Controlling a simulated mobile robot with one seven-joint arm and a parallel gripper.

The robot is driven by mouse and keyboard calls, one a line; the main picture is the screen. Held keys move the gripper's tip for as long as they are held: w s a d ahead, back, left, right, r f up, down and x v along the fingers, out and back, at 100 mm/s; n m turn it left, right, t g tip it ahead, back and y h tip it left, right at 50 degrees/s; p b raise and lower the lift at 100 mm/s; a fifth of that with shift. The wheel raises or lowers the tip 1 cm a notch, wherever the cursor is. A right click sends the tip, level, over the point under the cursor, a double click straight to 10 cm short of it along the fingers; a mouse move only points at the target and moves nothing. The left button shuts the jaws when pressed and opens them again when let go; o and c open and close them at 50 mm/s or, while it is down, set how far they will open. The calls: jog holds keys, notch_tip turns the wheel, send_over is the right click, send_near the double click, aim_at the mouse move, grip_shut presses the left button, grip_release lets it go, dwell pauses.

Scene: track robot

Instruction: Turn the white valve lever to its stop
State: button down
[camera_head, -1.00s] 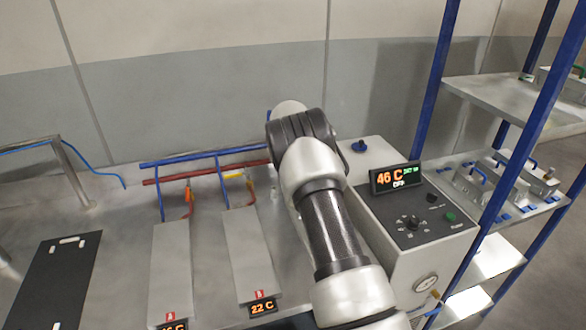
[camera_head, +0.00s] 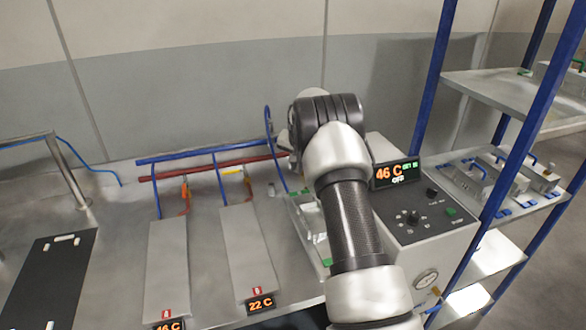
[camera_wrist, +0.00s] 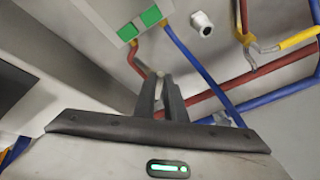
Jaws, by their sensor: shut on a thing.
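In the wrist view my gripper (camera_wrist: 160,82) has its two dark fingers close together. A small pale piece, which looks like the end of the white valve lever (camera_wrist: 159,74), shows between the fingertips, and the rest of it is hidden. A red pipe ends close beside the fingertips. In the head view my arm hides the gripper and the white lever. The lever's angle cannot be told.
A grey box with green pieces (camera_wrist: 140,22) is near the fingers. Blue and red pipes (camera_head: 210,165) run behind two grey plates (camera_head: 248,258). A control box (camera_head: 425,220) and a blue-posted shelf (camera_head: 535,130) stand at right.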

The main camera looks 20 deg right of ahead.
jog(key=shift+s+d+n+y+b, duration=0.25)
jog(key=shift+d+n+y, duration=0.3)
jog(key=shift+d+n, duration=0.55)
jog(key=shift+s+d+n+y+b, duration=0.25)
jog(key=shift+d+n+y, duration=0.35)
jog(key=shift+n, duration=0.75)
jog(key=shift+s+d+n+y+b, duration=0.1)
jog(key=shift+s+d+n+y, duration=0.3)
jog(key=shift+d+n, duration=0.75)
jog(key=shift+w+a, duration=0.1)
jog(key=c, duration=1.8)
grip_release()
jog(key=shift+r, duration=0.1)
jog(key=v, duration=1.7)
jog(key=shift+w+r, duration=0.1)
jog(key=shift+r, duration=0.05)
